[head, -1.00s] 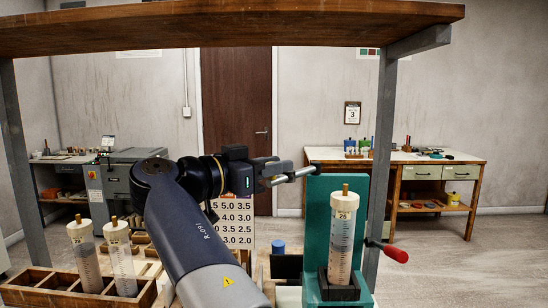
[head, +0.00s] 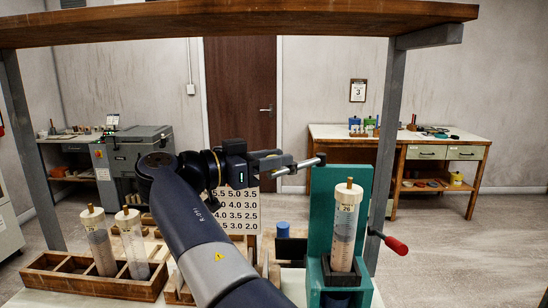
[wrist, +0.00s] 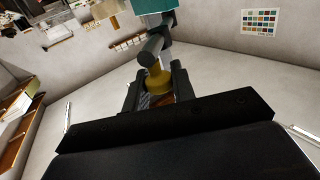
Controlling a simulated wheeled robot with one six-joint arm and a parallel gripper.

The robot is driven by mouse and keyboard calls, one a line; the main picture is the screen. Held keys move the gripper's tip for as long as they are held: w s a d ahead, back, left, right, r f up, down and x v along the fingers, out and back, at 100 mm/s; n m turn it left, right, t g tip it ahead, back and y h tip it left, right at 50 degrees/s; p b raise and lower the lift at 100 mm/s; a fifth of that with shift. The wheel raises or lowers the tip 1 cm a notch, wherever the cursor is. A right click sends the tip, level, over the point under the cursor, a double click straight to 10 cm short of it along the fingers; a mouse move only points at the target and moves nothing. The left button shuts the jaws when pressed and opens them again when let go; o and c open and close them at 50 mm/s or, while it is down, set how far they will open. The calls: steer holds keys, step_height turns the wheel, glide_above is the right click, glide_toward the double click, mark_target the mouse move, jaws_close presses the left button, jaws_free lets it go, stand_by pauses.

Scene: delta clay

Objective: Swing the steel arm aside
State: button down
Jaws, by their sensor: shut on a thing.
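The steel arm (head: 309,161) is a short grey bar at the top left of the green stand (head: 326,185). My gripper (head: 283,166) is shut at its left end, level with the stand's top. In the wrist view my gripper (wrist: 155,92) has its fingers on both sides of a brass-coloured piece (wrist: 154,80), with the grey bar of the steel arm (wrist: 152,47) running beyond it. A capped, graduated clear tube (head: 345,225) stands upright in the green stand's black holder. The exact contact is partly hidden by the fingers.
A red-handled lever (head: 396,245) sticks out right of the stand. A wooden rack (head: 80,288) with two capped tubes (head: 100,245) is at the left. A number chart (head: 238,210) stands behind my arm. A wooden shelf (head: 230,22) spans overhead, with grey posts at both sides.

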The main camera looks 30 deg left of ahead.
steer(key=c, duration=1.3)
jaws_free()
steer(key=shift+a, duration=0.1)
steer(key=shift+o, duration=0.2)
steer(key=p+v, duration=0.2)
steer(key=v, duration=0.8)
steer(key=shift+s+a, duration=0.3)
steer(key=shift+f, duration=0.1)
steer(key=b+x, duration=0.2)
steer(key=x, duration=0.8)
steer(key=shift+w+d, duration=0.15)
steer(key=shift+d, duration=0.05)
steer(key=shift+w+d, duration=0.2)
steer(key=shift+w, duration=0.1)
steer(key=shift+s+b, duration=0.1)
steer(key=shift+b, duration=0.2)
steer(key=shift+a+r+p, duration=0.15)
steer(key=shift+r+p, duration=0.05)
steer(key=shift+p, duration=0.25)
